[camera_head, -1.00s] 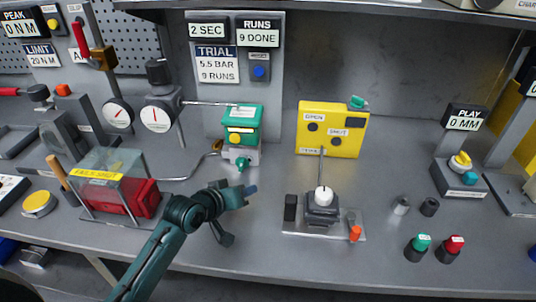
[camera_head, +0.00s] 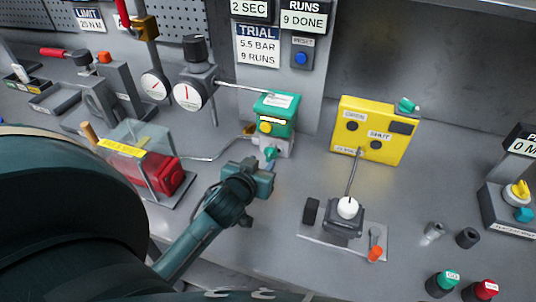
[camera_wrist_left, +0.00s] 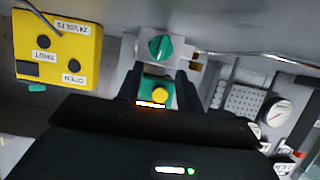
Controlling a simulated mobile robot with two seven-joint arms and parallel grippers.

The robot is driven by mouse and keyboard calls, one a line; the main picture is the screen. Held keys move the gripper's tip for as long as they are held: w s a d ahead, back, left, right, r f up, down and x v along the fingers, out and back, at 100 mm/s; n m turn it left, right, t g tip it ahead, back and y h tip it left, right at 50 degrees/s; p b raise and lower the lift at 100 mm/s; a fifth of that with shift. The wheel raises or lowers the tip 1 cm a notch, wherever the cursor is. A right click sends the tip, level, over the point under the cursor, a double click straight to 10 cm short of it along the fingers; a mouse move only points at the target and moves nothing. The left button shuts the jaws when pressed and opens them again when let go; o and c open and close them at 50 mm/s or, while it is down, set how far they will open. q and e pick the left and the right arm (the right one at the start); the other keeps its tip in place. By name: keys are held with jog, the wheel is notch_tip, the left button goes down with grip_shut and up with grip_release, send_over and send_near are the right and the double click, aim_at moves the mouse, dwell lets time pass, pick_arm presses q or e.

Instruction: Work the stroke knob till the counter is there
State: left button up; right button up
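A green box (camera_head: 275,112) with a yellow button (camera_head: 264,127) sits on a grey block. A teal knob (camera_head: 270,153) is on the block's front; I cannot read which knob is labelled stroke. The counter (camera_head: 302,16) reads RUNS 9 DONE; the trial plate (camera_head: 258,48) reads 5.5 BAR, 9 RUNS. My left gripper (camera_head: 262,176) is just in front of the teal knob. In the wrist view its fingers (camera_wrist_left: 156,84) are apart with nothing between them gripped; the teal knob (camera_wrist_left: 161,48) shows beyond the fingertips. Contact is unclear. My right gripper is out of view.
A yellow box (camera_head: 372,130) with a cable to a joystick-like unit (camera_head: 345,215) stands to the right. A clear cover over a red block (camera_head: 165,175) is at left. Gauges and a thin pipe lie behind. Bench between gripper and joystick plate is clear.

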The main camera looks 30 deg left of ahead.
aim_at(269, 154)
pick_arm(q)
jog(key=x, duration=0.5)
jog(key=shift+w+f, duration=0.1)
jog(key=shift+w, duration=0.25)
jog(key=shift+c, duration=0.3)
